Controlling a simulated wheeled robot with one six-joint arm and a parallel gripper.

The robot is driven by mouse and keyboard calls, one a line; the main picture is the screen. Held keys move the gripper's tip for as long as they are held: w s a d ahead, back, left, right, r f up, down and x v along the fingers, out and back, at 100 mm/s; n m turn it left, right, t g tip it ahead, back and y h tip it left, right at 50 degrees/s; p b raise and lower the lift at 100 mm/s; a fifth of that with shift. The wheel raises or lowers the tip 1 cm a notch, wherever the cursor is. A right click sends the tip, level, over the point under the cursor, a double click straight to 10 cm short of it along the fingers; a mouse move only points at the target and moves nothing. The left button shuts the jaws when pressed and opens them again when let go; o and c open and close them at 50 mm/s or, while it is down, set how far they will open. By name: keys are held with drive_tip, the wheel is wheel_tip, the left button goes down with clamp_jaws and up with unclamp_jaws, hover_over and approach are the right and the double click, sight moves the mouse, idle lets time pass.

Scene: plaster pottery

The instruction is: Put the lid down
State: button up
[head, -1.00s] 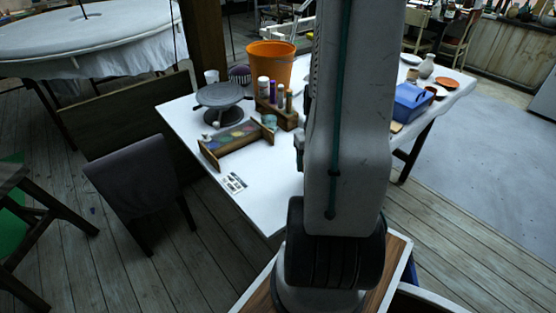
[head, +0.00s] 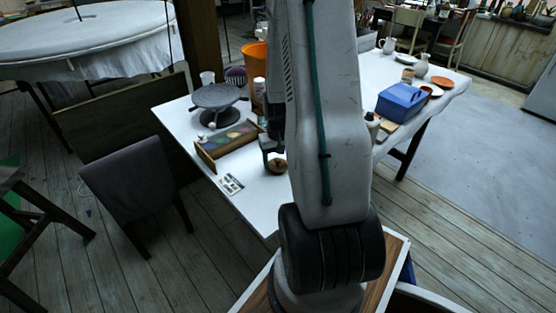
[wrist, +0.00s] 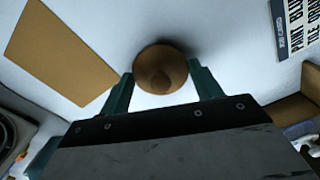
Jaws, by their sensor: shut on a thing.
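The lid (wrist: 160,62) is a small round brown piece with a darker knob in its middle. In the wrist view it sits between the two green fingers of my gripper (wrist: 162,84), which is shut on it. In the head view the lid (head: 278,166) shows below my gripper (head: 271,153), over the near part of the white table (head: 256,199). A dark shadow lies beside the lid on the white surface. I cannot tell whether the lid touches the table. My arm hides part of the table behind it.
A wooden paint box (head: 229,147) and a grey turntable (head: 217,97) stand left of the lid. A printed card (head: 231,184) lies near the left edge. A blue box (head: 401,103) stands on the right.

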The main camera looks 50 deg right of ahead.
sight(278, 160)
drive_tip(key=shift+f, duration=0.1)
drive_tip(key=o, duration=1)
wheel_tip(278, 160, up, 12)
drive_tip(key=w+a+r+n, duration=0.1)
drive_tip(key=a+r+n, duration=0.1)
drive_tip(key=a+r, duration=0.8)
drive_tip(key=s+a+r+n, duration=0.1)
drive_tip(key=s+a+r, duration=0.2)
drive_tip(key=a, duration=0.3)
drive_tip(key=s+a+r+n, duration=0.2)
drive_tip(key=s+a+r, duration=0.1)
drive_tip(key=s+a, duration=0.3)
drive_tip(key=s+a+r+n+t, duration=0.1)
drive_tip(key=s+a+r+n, duration=0.1)
drive_tip(key=a, duration=0.6)
drive_tip(key=shift+s+a+r, duration=0.1)
drive_tip(key=shift+s+r, duration=0.15)
drive_tip(key=shift+s, duration=0.45)
drive_tip(key=shift+s+a+r, duration=0.1)
drive_tip(key=shift+s+r, duration=0.15)
drive_tip(key=shift+s, duration=0.4)
